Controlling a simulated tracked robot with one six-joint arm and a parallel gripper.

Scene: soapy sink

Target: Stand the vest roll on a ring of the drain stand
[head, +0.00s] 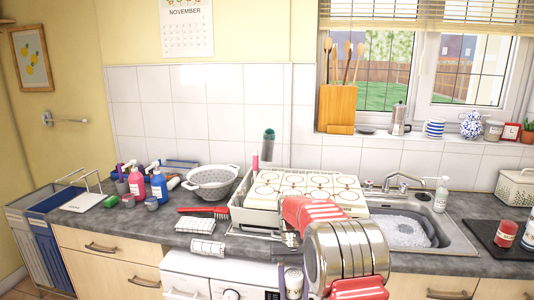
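A pale checked roll (207,247), which looks like the vest roll, lies sideways at the counter's front edge, left of my arm. My gripper (232,240) reaches leftward to the roll's right end and appears shut on it. The fingers are small here and their contact is partly hidden. The drain stand (303,188) appears to be the white panel with several red-outlined rings, right of the roll and farther back. My red and silver arm hides its front right part.
A folded checked cloth (194,226) and a red brush (203,212) lie behind the roll. A dark upright cylinder (268,147) stands behind the drain stand. The soapy sink (405,230) is right.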

